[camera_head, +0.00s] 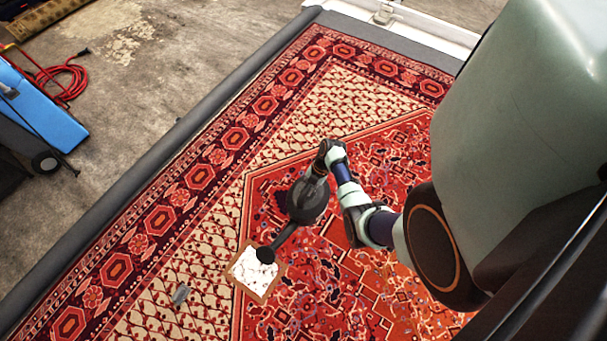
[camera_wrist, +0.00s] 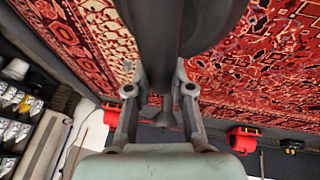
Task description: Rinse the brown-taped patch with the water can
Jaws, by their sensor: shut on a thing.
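The water can (camera_head: 307,201) is dark grey, with a long spout ending in a round black rose (camera_head: 265,254). My gripper (camera_head: 322,166) is shut on it at its upper side and holds it over the rug. In the wrist view, my gripper's fingers (camera_wrist: 158,100) close around a dark part of the can (camera_wrist: 175,35), whose body fills the top middle. The brown-taped patch (camera_head: 254,279) is a whitish square with faint reddish marks and a brown tape border. The rose overlaps its upper edge in the head view; its height above the patch is unclear. No water stream shows.
The patterned red rug (camera_head: 160,215) lies inside a dark raised edge (camera_head: 195,112). A blue machine (camera_head: 45,110) and red hose (camera_head: 66,80) stand outside. The wrist view shows red devices (camera_wrist: 243,140) and shelved bottles (camera_wrist: 20,110).

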